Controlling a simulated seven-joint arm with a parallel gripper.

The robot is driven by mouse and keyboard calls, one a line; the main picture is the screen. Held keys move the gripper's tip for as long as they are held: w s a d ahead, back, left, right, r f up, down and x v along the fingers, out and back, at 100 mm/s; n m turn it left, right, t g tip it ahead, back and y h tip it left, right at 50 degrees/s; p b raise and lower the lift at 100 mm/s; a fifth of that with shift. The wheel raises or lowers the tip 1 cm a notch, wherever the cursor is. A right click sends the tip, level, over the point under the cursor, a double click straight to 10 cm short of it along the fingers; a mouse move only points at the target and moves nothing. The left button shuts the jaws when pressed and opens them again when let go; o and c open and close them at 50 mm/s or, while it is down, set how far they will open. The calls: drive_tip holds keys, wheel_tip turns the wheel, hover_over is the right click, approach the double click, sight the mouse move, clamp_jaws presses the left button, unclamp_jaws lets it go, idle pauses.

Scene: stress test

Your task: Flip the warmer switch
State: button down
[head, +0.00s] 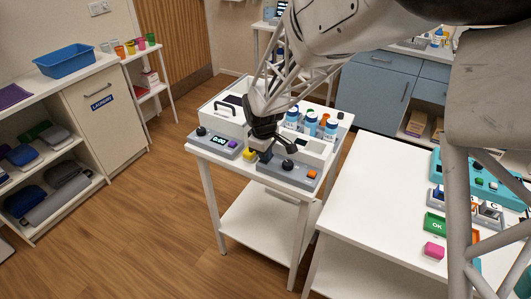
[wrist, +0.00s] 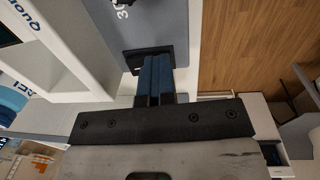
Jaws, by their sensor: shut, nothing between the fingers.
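A bottle warmer unit (head: 318,150), or what looks like one, stands on the white cart with white-capped bottles (head: 310,124) in it. Its grey front panel (head: 272,172) carries a black knob (head: 288,165) and an orange button (head: 311,174). My gripper (head: 265,152) is shut and empty, low at the left end of this panel. In the wrist view, my blue-padded fingers (wrist: 157,82) are together at a black square part (wrist: 150,56) on the grey panel (wrist: 150,22); I cannot tell whether they touch it. No switch lever shows clearly; my fingers may hide it.
A grey unit with a lit display (head: 218,141) and a yellow object (head: 249,154) are left of my gripper. A white box with a black handle (head: 224,113) stands behind.

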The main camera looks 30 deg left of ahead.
drive_tip(key=shift+s+d+f, duration=0.1)
drive_tip(key=shift+s+f, duration=0.1)
drive_tip(key=shift+f, duration=0.25)
drive_tip(key=shift+s+d+f, duration=0.1)
drive_tip(key=shift+s+f, duration=0.05)
drive_tip(key=shift+f, duration=0.25)
drive_tip(key=shift+w, duration=0.15)
drive_tip(key=shift+w+r, duration=0.2)
drive_tip(key=shift+w, duration=0.6)
drive_tip(key=shift+r, duration=0.1)
wheel_tip(320, 180, up, 15)
drive_tip(key=shift+s+a, duration=0.25)
drive_tip(key=shift+s, duration=0.15)
drive_tip(key=shift+r, duration=0.1)
